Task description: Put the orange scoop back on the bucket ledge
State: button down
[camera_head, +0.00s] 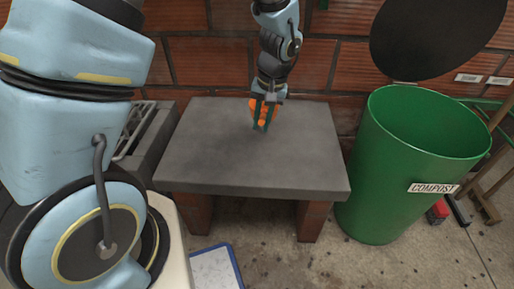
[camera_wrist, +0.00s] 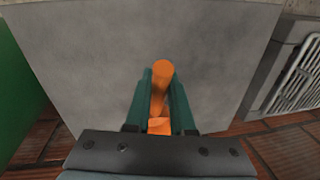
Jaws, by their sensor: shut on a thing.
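The orange scoop (camera_head: 255,105) is between the two dark green fingers of my gripper (camera_head: 264,128), over the back middle of the grey slab table. My gripper is shut on it. In the wrist view the scoop (camera_wrist: 162,72) shows its rounded orange end and a narrower part between the fingertips (camera_wrist: 161,82); the rest is hidden by the fingers and gripper body. I cannot tell whether the scoop touches the slab. No thing is clearly a bucket ledge; a tall green bin (camera_head: 390,190) labelled COMPOST stands right of the slab.
The grey slab (camera_head: 240,165) on brick legs is otherwise bare. A brick wall (camera_head: 200,62) runs close behind it. A dark round lid (camera_head: 435,35) is above the bin. A metal grate (camera_head: 137,125) lies left of the slab. A blue-edged board (camera_head: 215,268) is on the floor.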

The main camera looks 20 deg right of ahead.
notch_tip(320, 180, down, 8)
jog(key=shift+f+b, duration=0.2)
jog(key=shift+b, duration=0.35)
jog(key=c, duration=0.8)
grip_release()
jog(key=shift+o, duration=0.2)
